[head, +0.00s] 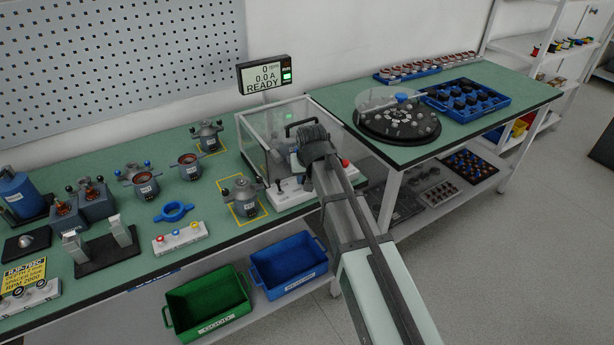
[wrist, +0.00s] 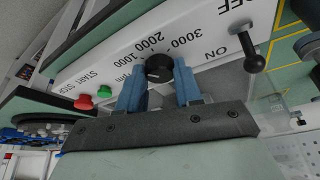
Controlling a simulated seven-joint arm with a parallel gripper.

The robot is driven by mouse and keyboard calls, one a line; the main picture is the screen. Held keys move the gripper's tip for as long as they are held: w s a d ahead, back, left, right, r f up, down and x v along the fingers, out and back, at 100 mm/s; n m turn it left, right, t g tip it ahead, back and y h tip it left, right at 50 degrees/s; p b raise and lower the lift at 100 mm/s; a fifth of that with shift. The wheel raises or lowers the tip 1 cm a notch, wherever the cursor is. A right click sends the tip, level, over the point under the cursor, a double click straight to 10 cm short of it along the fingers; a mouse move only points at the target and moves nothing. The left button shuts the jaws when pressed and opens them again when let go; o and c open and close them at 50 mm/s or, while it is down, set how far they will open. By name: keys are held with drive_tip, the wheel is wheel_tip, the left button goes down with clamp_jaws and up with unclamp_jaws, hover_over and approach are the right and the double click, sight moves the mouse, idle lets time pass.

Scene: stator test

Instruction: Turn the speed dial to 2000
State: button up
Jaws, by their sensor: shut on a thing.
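The black speed dial (wrist: 158,67) sits on the white control panel (wrist: 95,70) in the wrist view. The marks 1000, 2000 and 3000 are printed around it. My gripper (wrist: 158,80) has its blue fingers on either side of the dial and is shut on it. I cannot read clearly which mark the dial points to. In the head view my arm hides the dial and fingertips. The display (head: 264,75) reads 0, 0.0 A and READY, with a green light.
A black lever (wrist: 254,62) stands by ON and OFF, with green (wrist: 105,91) and red (wrist: 83,101) buttons on the panel's other side. A clear enclosure (head: 262,135) stands behind the panel. Motors (head: 243,197) stand left of it, a round carousel (head: 398,123) right.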

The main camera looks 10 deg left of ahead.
drive_tip(key=m+h, duration=0.1)
drive_tip(key=m, duration=0.3)
drive_tip(key=shift+a+h, duration=0.2)
drive_tip(key=shift+h, duration=0.2)
drive_tip(key=shift+a+m+h, duration=0.1)
drive_tip(key=shift+m+h, duration=0.5)
drive_tip(key=shift+m, duration=1.1)
drive_tip(key=o, duration=1)
drive_tip(key=shift+o, duration=0.2)
drive_tip(key=v, duration=1.4)
drive_tip(key=shift+s+f, duration=0.1)
drive_tip(key=shift+f, duration=0.1)
